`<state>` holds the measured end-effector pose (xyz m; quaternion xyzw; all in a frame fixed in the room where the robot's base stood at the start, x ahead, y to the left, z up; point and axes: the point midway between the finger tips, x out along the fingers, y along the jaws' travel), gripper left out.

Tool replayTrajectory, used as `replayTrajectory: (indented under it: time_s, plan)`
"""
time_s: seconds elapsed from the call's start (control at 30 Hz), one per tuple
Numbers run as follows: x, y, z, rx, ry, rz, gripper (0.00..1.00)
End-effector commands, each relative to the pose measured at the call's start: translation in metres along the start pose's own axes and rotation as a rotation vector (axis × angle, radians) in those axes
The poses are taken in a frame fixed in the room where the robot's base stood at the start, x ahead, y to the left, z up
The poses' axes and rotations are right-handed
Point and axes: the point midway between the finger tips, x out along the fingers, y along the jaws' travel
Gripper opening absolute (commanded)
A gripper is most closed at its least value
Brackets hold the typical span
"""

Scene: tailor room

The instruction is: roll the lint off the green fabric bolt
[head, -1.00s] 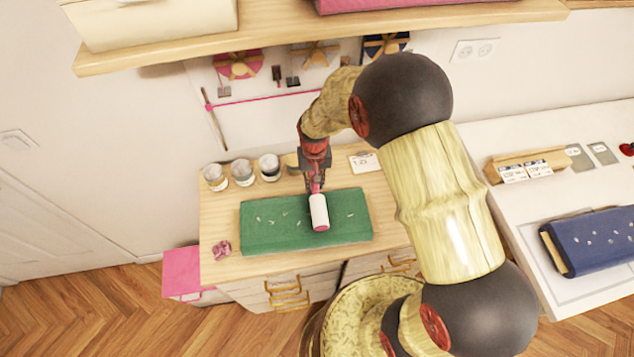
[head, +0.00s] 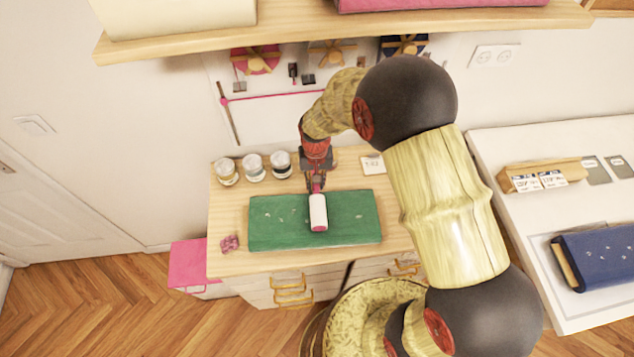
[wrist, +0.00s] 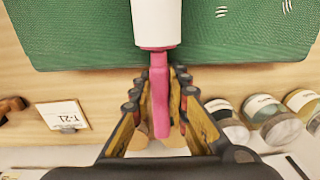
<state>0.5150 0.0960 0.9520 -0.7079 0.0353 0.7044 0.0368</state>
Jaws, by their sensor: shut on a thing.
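The green fabric bolt (head: 345,230) lies flat on the wooden cabinet top, with several pale lint bits on its left part and a faint one on the right. My gripper (head: 317,186) is shut on the pink handle of a lint roller (head: 318,212). The white roller head lies over the middle of the bolt, pointing to its front edge. I cannot tell whether it presses on the cloth. In the wrist view the pink handle (wrist: 158,95) sits between the fingers, and lint shows on the green cloth (wrist: 245,35) at the upper right.
Several jars (head: 253,167) stand behind the bolt at the left, and a small card (head: 372,164) behind it at the right. A pink bundle (head: 230,243) lies left of the bolt. A shelf (head: 300,28) hangs above. A white table with a blue bolt (head: 600,250) is at right.

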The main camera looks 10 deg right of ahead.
Motion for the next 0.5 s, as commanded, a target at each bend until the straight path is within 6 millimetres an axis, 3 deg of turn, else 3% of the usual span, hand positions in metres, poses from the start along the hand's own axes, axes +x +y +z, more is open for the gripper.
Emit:
replayTrajectory:
  time_s: [0.5]
  plan:
    - [0.001,-0.025,0.001,-0.002,-0.002,0.001,0.00]
